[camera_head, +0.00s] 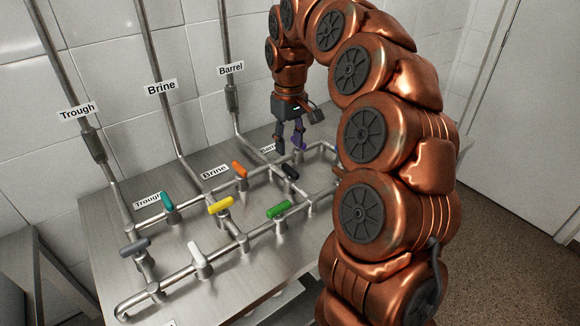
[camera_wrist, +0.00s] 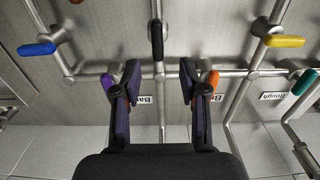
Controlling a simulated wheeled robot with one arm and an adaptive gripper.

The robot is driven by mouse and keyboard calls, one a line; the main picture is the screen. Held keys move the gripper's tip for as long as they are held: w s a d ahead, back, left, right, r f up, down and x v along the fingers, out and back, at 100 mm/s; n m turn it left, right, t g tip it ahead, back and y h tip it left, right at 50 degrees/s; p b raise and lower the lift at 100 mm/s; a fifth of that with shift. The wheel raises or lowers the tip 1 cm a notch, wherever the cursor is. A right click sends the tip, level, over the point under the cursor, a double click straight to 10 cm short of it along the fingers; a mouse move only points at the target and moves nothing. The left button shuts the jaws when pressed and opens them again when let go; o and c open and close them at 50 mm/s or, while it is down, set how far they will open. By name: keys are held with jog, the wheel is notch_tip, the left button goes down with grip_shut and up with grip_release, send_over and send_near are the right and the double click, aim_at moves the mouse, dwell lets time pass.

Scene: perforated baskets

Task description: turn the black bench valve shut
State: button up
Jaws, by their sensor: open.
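The black bench valve has a black lever handle (camera_head: 290,172) on the steel pipework, just below my gripper in the head view. In the wrist view the black handle (camera_wrist: 156,38) stands upright in the picture, in line with the pipe it sits on, beyond the fingertips and roughly centred between them. My gripper (camera_head: 290,148) is open, with nothing between its fingers. In the wrist view the open fingers (camera_wrist: 159,70) point toward the pipe junction, apart from the black handle.
Neighbouring handles are orange (camera_head: 239,169), yellow (camera_head: 220,205), green (camera_head: 278,209), teal (camera_head: 167,199), grey (camera_head: 135,247) and white (camera_head: 197,254). The wrist view also shows purple (camera_wrist: 107,84) and blue (camera_wrist: 37,48) handles. A tiled wall with vertical pipes stands behind the bench.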

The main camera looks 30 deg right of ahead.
aim_at(290, 168)
jog(key=shift+w+d+f, duration=0.15)
jog(key=shift+d+f, duration=0.05)
jog(key=shift+f, duration=0.1)
jog(key=shift+f+p, duration=0.75)
jog(key=shift+f, duration=2.9)
jog(key=shift+c, duration=0.4)
grip_shut()
